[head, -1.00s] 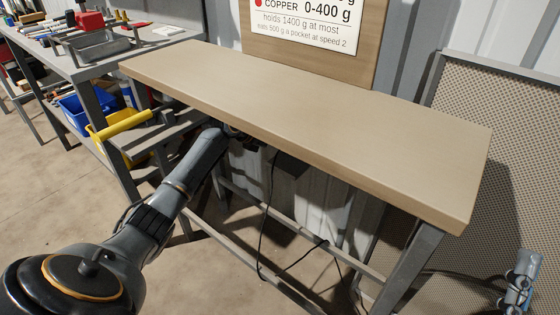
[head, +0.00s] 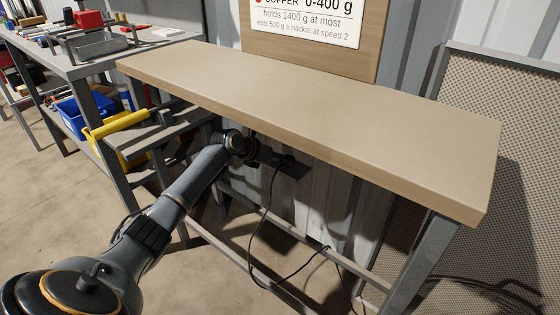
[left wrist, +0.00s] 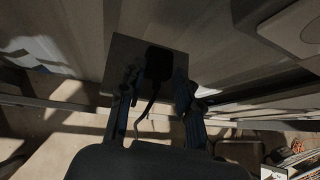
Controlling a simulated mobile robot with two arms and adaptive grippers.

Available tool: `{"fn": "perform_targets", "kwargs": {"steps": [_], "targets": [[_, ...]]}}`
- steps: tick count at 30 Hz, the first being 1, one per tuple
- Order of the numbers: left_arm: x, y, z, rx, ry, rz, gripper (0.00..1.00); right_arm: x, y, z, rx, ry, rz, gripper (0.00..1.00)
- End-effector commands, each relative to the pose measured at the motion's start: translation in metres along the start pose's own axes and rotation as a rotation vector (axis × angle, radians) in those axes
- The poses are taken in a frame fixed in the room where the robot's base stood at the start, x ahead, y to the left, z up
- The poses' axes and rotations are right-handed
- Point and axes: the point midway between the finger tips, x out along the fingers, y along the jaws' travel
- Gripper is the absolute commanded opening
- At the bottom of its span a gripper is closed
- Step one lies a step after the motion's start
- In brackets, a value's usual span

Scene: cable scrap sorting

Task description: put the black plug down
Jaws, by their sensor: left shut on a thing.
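My left gripper (head: 272,157) reaches under the front edge of the tan-topped table, near the corrugated wall. It is shut on the black plug (left wrist: 158,63), which shows between the two fingers in the left wrist view. In the head view the plug (head: 286,160) is small and dark, in front of a dark square plate (head: 298,170). Whether the plug touches the plate I cannot tell. A black cable (head: 266,205) hangs from the plug towards the floor. My right gripper is not in view.
The table top (head: 300,95) is bare. A lower rail (head: 250,262) and a leg (head: 410,265) frame the space beneath. A mesh panel (head: 510,150) leans at right.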

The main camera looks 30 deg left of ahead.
Motion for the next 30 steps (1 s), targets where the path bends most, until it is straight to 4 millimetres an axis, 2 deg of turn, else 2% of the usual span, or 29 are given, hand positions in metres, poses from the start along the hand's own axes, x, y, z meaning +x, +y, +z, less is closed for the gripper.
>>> {"fn": "perform_targets", "kwargs": {"steps": [17,18,21,30], "targets": [[0.007,0.002,-0.009,0.0,-0.001,0.0,0.0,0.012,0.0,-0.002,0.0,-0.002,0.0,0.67],[0.007,0.002,-0.009,0.0,0.0,0.0,0.4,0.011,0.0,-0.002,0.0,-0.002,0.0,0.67],[0.007,0.001,-0.01,0.0,0.001,0.0,0.57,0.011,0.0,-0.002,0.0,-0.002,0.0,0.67],[0.007,0.002,-0.009,0.001,0.001,0.0,0.57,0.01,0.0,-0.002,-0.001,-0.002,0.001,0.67]]}}
